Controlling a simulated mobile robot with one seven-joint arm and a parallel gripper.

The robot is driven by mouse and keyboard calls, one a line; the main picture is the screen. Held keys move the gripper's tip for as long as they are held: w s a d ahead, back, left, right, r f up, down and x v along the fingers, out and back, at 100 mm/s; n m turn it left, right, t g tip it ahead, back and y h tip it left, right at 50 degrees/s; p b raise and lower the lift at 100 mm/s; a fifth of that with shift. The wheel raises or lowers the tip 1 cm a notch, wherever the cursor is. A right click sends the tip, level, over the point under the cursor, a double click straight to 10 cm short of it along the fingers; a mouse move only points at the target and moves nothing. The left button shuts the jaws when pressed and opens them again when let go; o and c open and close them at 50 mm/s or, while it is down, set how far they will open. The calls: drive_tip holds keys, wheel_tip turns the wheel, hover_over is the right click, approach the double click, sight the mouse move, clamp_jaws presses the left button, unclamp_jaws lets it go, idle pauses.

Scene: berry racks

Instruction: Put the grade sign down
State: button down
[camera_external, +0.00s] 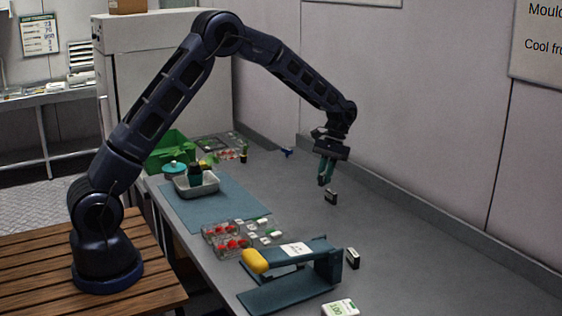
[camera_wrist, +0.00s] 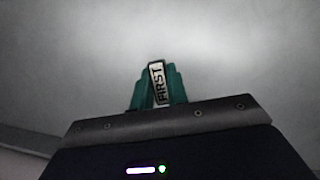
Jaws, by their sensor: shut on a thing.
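In the wrist view, the grade sign (camera_wrist: 157,84) is a small dark-edged plate with a white face reading "FIRST". It sits between the two green fingers of my gripper (camera_wrist: 158,72), which is shut on it. In the external view, my gripper (camera_external: 325,181) points down over the right part of the grey bench. A small black-and-white block (camera_external: 331,196) shows just below the fingertips there; I cannot tell whether it is the held sign or another one. The fingers hide most of what is between them.
A similar block (camera_external: 353,258) stands beside a blue-green stand (camera_external: 327,267) with a yellow part (camera_external: 255,261). Clear punnets (camera_external: 227,238), a blue mat (camera_external: 228,206), a white tray (camera_external: 196,188) and a green crate (camera_external: 166,154) lie left. The bench right of my gripper is clear up to the wall.

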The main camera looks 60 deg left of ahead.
drive_tip(key=shift+w, duration=0.15)
drive_tip(key=shift+a, duration=0.4)
drive_tip(key=a+r+n+t+h, duration=0.1)
drive_tip(key=a+n+t+h, duration=0.15)
drive_tip(key=a+n, duration=1.05)
drive_tip(key=a+r+n+t+h, duration=0.1)
drive_tip(key=a+n+t, duration=0.25)
drive_tip(key=a, duration=1.75)
drive_tip(key=s+a+r+n+t+y, duration=0.15)
drive_tip(key=s+a+n, duration=0.3)
drive_tip(key=a, duration=0.55)
drive_tip(key=s+a+r+n+t+y, duration=0.15)
drive_tip(key=s+a+n, duration=0.35)
drive_tip(key=a, duration=0.5)
drive_tip(key=s+a+n+y, duration=0.2)
drive_tip(key=s+a+n, duration=0.3)
drive_tip(key=a, duration=0.5)
drive_tip(key=shift+n, duration=0.7)
drive_tip(key=f, duration=0.6)
drive_tip(key=w+f, duration=0.1)
drive_tip(key=f, duration=1.2)
drive_tip(key=shift+w+f, duration=0.2)
drive_tip(key=shift+f, duration=0.05)
drive_tip(key=shift+f, duration=0.1)
